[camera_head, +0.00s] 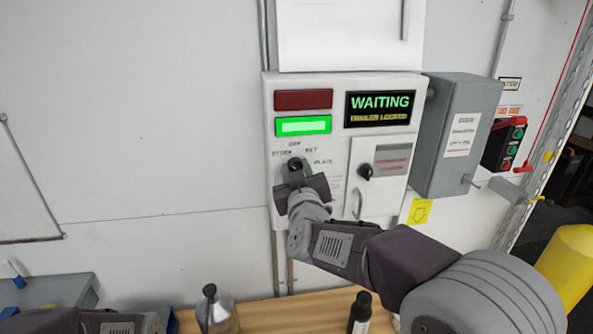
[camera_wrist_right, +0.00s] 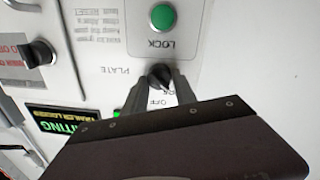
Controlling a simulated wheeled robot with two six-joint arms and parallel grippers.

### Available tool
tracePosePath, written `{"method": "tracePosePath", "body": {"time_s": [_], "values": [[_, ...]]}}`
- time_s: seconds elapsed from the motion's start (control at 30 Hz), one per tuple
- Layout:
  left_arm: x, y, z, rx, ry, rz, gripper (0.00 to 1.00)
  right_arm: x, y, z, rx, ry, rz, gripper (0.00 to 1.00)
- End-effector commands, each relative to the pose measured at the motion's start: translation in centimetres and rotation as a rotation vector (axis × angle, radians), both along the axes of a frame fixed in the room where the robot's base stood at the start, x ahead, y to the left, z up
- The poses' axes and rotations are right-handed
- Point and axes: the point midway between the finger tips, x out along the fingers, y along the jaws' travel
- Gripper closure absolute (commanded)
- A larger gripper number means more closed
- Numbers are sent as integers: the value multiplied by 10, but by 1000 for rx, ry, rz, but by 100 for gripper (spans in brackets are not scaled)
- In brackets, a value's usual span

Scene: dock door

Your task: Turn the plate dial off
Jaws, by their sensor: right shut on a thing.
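The plate dial (camera_head: 295,163) is a small black knob on the white control box, below the lit green lamp. It also shows in the right wrist view (camera_wrist_right: 160,73), near the printed words PLATE, LOCK and OFF. My right gripper (camera_head: 294,171) is at the dial, with its two fingers (camera_wrist_right: 158,88) on either side of the knob and shut on it. The fingers hide part of the knob, so I cannot tell exactly where its pointer stands. Part of my left arm shows at the bottom left, but its fingers are not visible.
A second black knob (camera_head: 365,171) sits on the small panel to the right. The sign (camera_head: 380,108) reads WAITING. A grey box (camera_head: 459,137) juts out at the right. A wooden surface (camera_head: 275,318) below holds a bottle (camera_head: 361,312) and a metal container (camera_head: 216,312).

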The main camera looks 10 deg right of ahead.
Motion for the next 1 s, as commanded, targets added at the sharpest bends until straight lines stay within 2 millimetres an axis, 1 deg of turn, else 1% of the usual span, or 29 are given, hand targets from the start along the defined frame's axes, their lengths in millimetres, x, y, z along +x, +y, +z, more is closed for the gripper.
{"method": "tracePosePath", "body": {"time_s": [0.27,0.7,1.0], "values": [[0,0,-7,0,0,0,45,0,0,-2,118,1,-1,100],[0,0,-25,0,0,0,45,0,-2,-2,500,1,-1,100],[0,0,-34,0,0,0,45,0,-2,-2,715,2,-1,100]]}}
